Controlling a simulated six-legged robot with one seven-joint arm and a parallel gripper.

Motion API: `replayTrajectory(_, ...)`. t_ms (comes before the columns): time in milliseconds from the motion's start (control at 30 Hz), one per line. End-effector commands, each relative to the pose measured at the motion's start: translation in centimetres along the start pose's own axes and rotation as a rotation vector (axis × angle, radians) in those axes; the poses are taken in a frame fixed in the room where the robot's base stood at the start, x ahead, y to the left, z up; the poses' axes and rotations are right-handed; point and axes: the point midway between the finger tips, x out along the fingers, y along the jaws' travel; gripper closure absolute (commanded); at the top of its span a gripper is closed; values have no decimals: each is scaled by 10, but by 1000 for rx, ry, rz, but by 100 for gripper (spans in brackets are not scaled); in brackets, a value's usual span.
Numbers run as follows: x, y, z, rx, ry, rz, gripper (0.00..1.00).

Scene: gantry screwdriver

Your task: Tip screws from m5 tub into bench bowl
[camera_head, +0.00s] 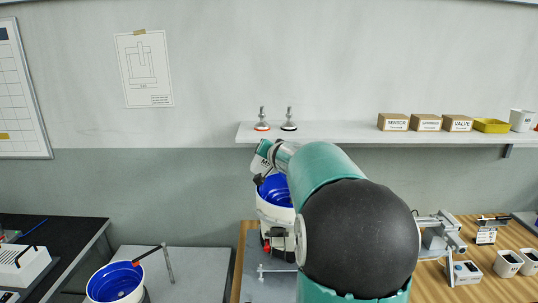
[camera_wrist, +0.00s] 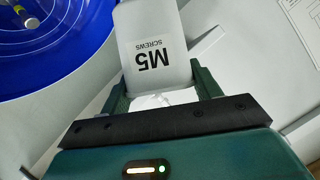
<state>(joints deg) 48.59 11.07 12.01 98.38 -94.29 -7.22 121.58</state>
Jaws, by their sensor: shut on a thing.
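The white M5 tub (camera_wrist: 183,22), labelled "M5 SCREWS", is clasped between the green fingers of my gripper (camera_wrist: 162,90). In the head view the tub (camera_head: 260,163) looks tilted, close above a blue bowl (camera_head: 274,190) on a white base. My gripper (camera_head: 270,151) is partly hidden there by my arm. The blue bowl also fills the upper left of the wrist view (camera_wrist: 45,50), beside the tub. A few small parts show in it. The tub's mouth and any screws inside it cannot be made out.
A second blue bowl (camera_head: 112,284) stands on a grey table (camera_head: 195,265) at lower left, near a black-handled tool. A wall shelf (camera_head: 345,132) with boxes runs behind my arm. A microscope-like device (camera_head: 440,235) and white cups (camera_head: 507,263) stand on the wooden bench at right.

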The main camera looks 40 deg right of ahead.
Motion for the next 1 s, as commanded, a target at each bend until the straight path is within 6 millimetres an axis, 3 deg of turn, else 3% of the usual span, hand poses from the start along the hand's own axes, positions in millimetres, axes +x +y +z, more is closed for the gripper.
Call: replayTrajectory(1000,-2,26,-6,348,3,-145,64)
